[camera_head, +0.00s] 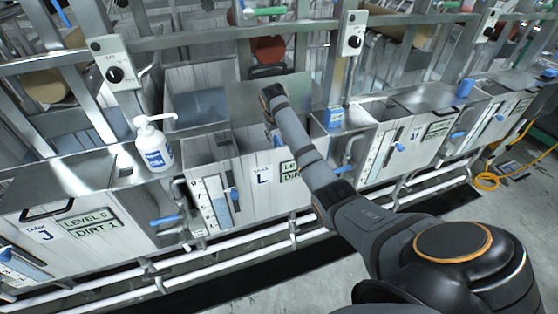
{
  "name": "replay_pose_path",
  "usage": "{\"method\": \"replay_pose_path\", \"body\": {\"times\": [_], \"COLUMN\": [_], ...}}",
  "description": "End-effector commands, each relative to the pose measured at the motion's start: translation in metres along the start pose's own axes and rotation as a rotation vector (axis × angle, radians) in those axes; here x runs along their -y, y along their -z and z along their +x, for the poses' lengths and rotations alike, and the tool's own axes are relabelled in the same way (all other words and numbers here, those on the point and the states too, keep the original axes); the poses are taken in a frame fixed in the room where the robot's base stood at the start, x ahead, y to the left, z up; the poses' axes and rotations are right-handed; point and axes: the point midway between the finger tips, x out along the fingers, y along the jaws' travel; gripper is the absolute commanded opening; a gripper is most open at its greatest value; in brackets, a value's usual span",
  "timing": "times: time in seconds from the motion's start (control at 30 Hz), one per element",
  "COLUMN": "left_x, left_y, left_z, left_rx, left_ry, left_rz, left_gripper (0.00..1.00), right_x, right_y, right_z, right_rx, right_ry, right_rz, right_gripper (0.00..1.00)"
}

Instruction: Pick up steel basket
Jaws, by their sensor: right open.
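I cannot make out a steel basket for sure. A plain steel panel (297,88), possibly part of it, stands at the tank marked L (262,175), partly behind my right arm. My right arm comes in from the lower right and reaches over this tank. My right gripper (267,71) shows as a small dark shape past the wrist, by the panel's upper edge. It is open, and I see nothing between its fingers. Their exact contact with the panel cannot be told. My left gripper is not in view.
A white pump bottle (153,146) stands on the ledge left of tank L. A tank marked J (72,228) is at the left. Steel posts with control boxes (352,38) rise behind. White pipes run along the front. A yellow hose (487,181) lies on the floor.

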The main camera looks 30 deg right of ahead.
Motion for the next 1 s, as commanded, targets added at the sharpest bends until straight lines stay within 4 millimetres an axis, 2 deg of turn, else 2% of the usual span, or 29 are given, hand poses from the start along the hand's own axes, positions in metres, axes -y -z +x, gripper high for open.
{"method": "replay_pose_path", "body": {"times": [0.1, 0.33, 0.47, 0.6, 0.87, 0.9, 1.0], "left_x": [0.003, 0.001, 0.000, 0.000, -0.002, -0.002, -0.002], "left_y": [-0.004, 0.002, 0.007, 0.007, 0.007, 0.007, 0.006], "left_z": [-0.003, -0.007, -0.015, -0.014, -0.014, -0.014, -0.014], "left_rx": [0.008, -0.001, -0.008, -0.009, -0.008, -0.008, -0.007], "left_ry": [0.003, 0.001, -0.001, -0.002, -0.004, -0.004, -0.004], "left_rz": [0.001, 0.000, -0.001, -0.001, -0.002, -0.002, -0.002], "left_gripper": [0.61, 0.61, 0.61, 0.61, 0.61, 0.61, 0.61], "right_x": [0.000, -0.001, -0.004, -0.003, -0.003, -0.003, -0.003], "right_y": [0.000, 0.001, 0.002, 0.001, 0.001, 0.001, 0.001], "right_z": [0.013, 0.023, 0.043, 0.063, 0.068, 0.068, 0.068], "right_rx": [0.002, 0.002, 0.003, 0.001, -0.002, -0.002, -0.002], "right_ry": [0.000, 0.000, 0.000, 0.001, 0.000, 0.000, 0.000], "right_rz": [0.000, 0.000, 0.000, 0.000, -0.001, -0.001, -0.001], "right_gripper": [0.40, 0.40, 0.40, 0.40, 0.40, 0.39, 0.25]}}
